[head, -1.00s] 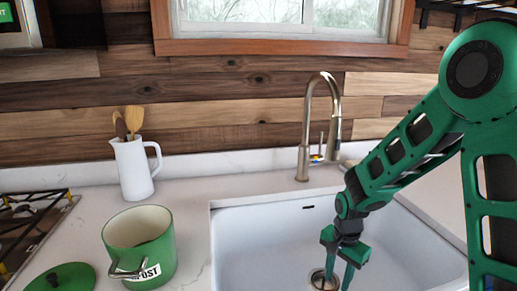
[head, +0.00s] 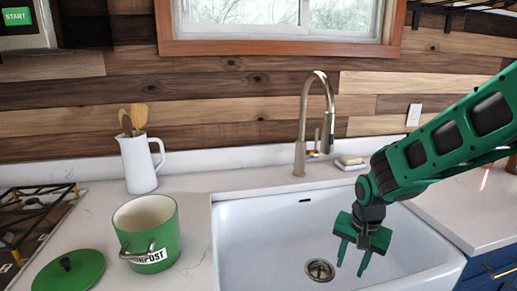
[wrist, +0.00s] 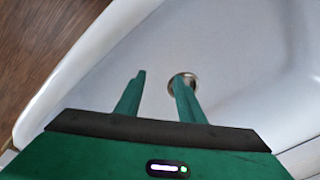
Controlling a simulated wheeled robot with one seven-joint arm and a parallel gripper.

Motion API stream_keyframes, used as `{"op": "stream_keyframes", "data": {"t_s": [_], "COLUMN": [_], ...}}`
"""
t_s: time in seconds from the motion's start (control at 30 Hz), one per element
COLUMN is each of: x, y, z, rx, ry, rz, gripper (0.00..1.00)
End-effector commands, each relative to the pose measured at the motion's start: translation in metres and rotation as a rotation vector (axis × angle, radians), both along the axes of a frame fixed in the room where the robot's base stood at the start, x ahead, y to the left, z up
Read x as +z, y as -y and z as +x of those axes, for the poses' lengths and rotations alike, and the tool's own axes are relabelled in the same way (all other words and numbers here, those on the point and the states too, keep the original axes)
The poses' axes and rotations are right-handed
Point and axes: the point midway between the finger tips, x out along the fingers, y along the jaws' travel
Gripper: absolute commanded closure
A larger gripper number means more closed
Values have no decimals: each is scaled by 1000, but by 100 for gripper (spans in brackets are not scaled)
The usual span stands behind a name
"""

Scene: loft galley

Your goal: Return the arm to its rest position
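My gripper (head: 351,258) is green with a dark wrist. It hangs over the right part of the white sink (head: 255,240), pointing down. Its two fingers are apart with nothing between them. In the wrist view, my gripper (wrist: 158,95) also shows open and empty above the white basin (wrist: 235,60). The sink drain (head: 320,270) lies left of the fingers in the head view. It is partly hidden behind one finger in the wrist view (wrist: 183,77). My green arm reaches in from the right edge.
A tall faucet (head: 305,125) stands behind the sink. A green compost pot (head: 165,240), its lid (head: 70,272) and a white pitcher (head: 138,165) with wooden utensils are on the left counter. A soap dish (head: 350,165) is behind the arm. The right counter (head: 465,215) looks largely clear.

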Motion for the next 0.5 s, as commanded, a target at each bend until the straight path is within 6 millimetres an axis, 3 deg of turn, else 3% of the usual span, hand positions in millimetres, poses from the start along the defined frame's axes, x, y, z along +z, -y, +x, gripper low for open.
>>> {"op": "stream_keyframes", "data": {"t_s": [0.2,0.5], "x": [53,106], "y": [19,39], "z": [-24,-65], "rx": [212,497], "ry": [105,229], "rz": [-38,-123], "gripper": [65,65]}}
